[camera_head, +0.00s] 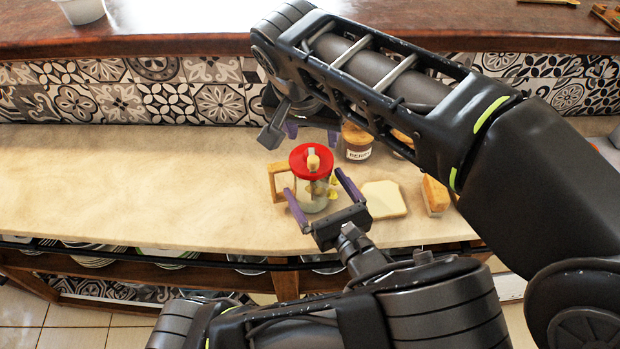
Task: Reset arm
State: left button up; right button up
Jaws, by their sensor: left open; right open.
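A clear pitcher (313,200) with a red lid (299,160) and a wooden handle (278,182) stands upright on the lower counter (130,190). Pale yellow pieces show in it. My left gripper (313,181) is open, with one purple finger on each side of the pitcher's near part. I cannot tell whether the fingers touch it. My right gripper (311,133) is behind the pitcher, above the back of the counter. Its purple fingertips are apart and it looks empty; my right arm hides much of it.
A labelled jar (356,143) and another jar (403,143) stand behind and right of the pitcher. A white bowl (81,10) sits on the upper wooden shelf (180,25). The counter's left is clear.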

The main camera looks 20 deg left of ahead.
pick_arm(q)
jog(key=shift+s+d, duration=0.15)
jog(key=shift+d, duration=0.7)
pick_arm(e)
jog(key=shift+w+f, duration=0.15)
jog(key=shift+f, duration=0.35)
jog(key=shift+d, duration=0.1)
pick_arm(q)
jog(key=shift+a, duration=0.1)
pick_arm(e)
jog(key=shift+a, duration=0.2)
jog(key=shift+d+r, duration=0.1)
pick_arm(q)
jog(key=x, duration=0.8)
jog(key=shift+a, duration=0.15)
